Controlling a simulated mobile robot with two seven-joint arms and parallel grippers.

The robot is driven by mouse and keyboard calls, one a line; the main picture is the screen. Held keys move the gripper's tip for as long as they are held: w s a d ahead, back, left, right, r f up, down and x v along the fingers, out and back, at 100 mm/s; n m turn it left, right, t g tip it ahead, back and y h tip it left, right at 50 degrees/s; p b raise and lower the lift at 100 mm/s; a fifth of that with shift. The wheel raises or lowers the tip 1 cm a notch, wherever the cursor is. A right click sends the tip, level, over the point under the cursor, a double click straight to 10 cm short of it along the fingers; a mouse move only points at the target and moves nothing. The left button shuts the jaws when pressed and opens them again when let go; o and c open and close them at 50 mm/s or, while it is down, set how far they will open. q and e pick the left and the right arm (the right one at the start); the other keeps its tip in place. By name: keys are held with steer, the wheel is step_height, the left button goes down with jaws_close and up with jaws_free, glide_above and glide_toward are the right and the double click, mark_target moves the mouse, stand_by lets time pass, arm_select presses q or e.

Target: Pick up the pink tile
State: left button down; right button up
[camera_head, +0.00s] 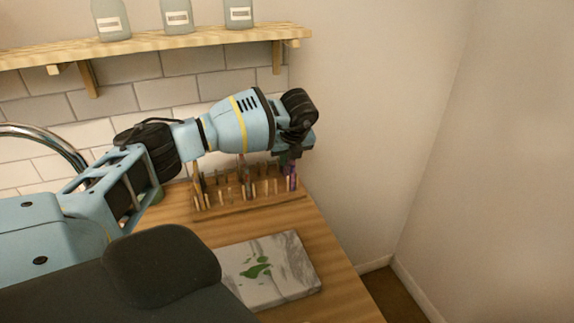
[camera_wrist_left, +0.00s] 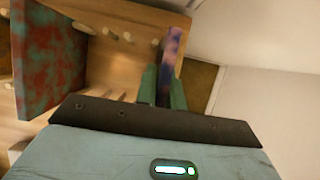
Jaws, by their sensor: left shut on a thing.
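A narrow pink tile with purple and blue patches (camera_wrist_left: 173,48) stands between the green fingers of my left gripper (camera_wrist_left: 164,85) in the left wrist view. The fingers are shut on its lower part in that view, and they hide that part. In the head view the tile shows as a small purple strip (camera_head: 291,176) at the right end of the wooden peg rack. My left gripper (camera_head: 291,155) is above that end, mostly hidden by the wrist. I cannot tell whether the tile still touches the rack. My right gripper is not in view.
The wooden rack (camera_head: 235,210) has several upright pegs. A red and teal tile (camera_wrist_left: 48,60) is close by in the left wrist view. A grey slab with green stains (camera_head: 290,265) lies in front. A wall is to the right; a shelf with jars (camera_head: 200,42) is above.

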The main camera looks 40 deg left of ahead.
arm_select(q)
steer(key=shift+d+r, duration=0.2)
steer(key=shift+r, duration=0.2)
step_height(320, 180, up, 7)
steer(key=shift+f, duration=0.2)
steer(key=s+d, duration=0.4)
steer(key=d, duration=0.4)
steer(key=s+d, duration=0.5)
steer(key=d, duration=0.4)
steer(key=shift+d+f+p, duration=0.2)
steer(key=shift+p, duration=0.2)
steer(key=shift+s, duration=0.1)
